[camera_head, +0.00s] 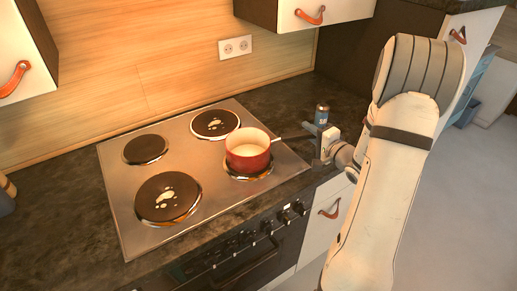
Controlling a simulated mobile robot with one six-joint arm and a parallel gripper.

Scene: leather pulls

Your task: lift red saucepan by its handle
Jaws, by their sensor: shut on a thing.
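The red saucepan (248,151), pale inside, sits upright on the front right hotplate of the hob. Its short metal handle (277,139) points right, towards my gripper. My gripper (316,146) is over the counter just right of the hob, to the right of the handle. A gap shows between the visible handle end and my gripper. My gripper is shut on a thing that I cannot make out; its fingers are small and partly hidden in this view.
The steel hob (125,205) has three other hotplates, all without pans. The dark counter (285,95) is clear behind the hob. Cupboards with leather pulls (310,16) hang above, and a socket (235,47) is on the wall.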

